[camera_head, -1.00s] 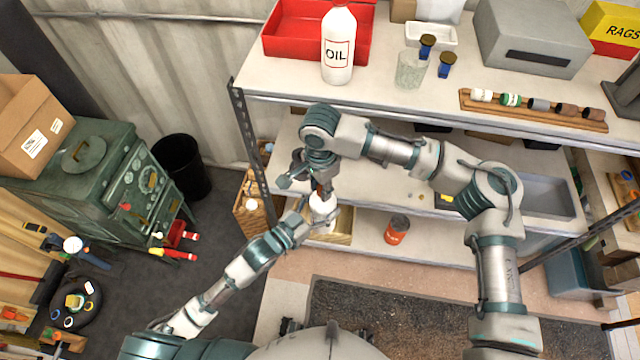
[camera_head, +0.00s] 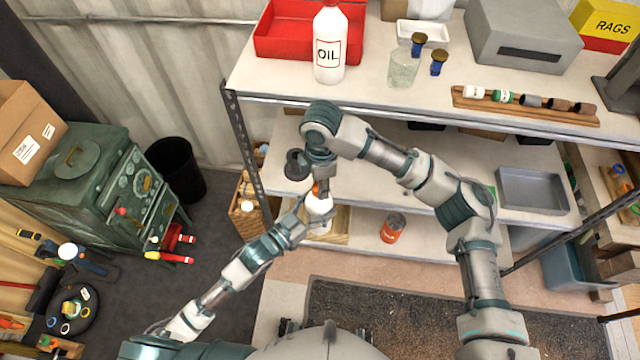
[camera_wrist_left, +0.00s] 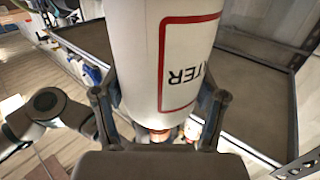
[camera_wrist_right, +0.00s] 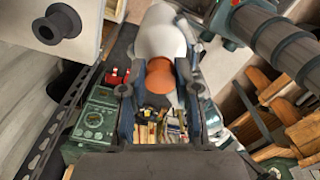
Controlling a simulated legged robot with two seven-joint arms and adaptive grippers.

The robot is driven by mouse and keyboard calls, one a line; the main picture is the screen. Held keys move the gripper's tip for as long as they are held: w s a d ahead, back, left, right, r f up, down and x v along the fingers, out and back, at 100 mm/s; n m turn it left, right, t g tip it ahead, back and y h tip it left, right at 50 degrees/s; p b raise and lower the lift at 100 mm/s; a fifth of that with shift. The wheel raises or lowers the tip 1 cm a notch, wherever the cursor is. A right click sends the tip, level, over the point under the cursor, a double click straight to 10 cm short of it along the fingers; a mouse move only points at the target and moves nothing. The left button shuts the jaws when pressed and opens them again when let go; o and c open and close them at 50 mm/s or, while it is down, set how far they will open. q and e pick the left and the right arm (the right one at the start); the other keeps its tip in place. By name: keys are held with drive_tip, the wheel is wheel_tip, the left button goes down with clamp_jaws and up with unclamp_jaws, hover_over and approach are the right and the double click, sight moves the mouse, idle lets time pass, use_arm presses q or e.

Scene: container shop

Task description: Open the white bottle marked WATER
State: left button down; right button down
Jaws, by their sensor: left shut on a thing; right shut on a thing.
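The white bottle marked WATER (camera_head: 319,207) is in front of the shelf unit, its red-framed label upside down in the left wrist view (camera_wrist_left: 187,60). My left gripper (camera_head: 306,212) is shut around the bottle's body, with a finger on each side in the left wrist view (camera_wrist_left: 160,110). Its orange cap (camera_wrist_right: 160,76) shows between the fingers of my right gripper (camera_wrist_right: 158,95), with the white bottle behind it. In the head view my right gripper (camera_head: 317,180) is just above the bottle, shut on the cap. I cannot tell whether the cap is loose.
A white OIL bottle (camera_head: 328,60) stands by a red bin (camera_head: 283,38) on the upper shelf. A glass (camera_head: 403,68) and a rack of small jars (camera_head: 525,104) are further right. An orange can (camera_head: 393,228) stands on the lower shelf. A green machine (camera_head: 120,190) is at left.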

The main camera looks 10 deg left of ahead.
drive_tip(key=n, duration=0.5)
drive_tip(key=shift+w+a, duration=0.1)
drive_tip(key=shift+w, duration=0.2)
drive_tip(key=n, duration=0.5)
drive_tip(key=shift+w+a+n, duration=0.1)
drive_tip(key=shift+w+n, duration=0.05)
drive_tip(key=shift+n, duration=0.15)
drive_tip(key=n, duration=0.5)
drive_tip(key=shift+a+r, duration=0.1)
drive_tip(key=shift+a, duration=0.05)
drive_tip(key=n, duration=0.6)
drive_tip(key=shift+a, duration=0.15)
drive_tip(key=c, duration=0.9)
unclamp_jaws()
drive_tip(key=shift+o, duration=0.2)
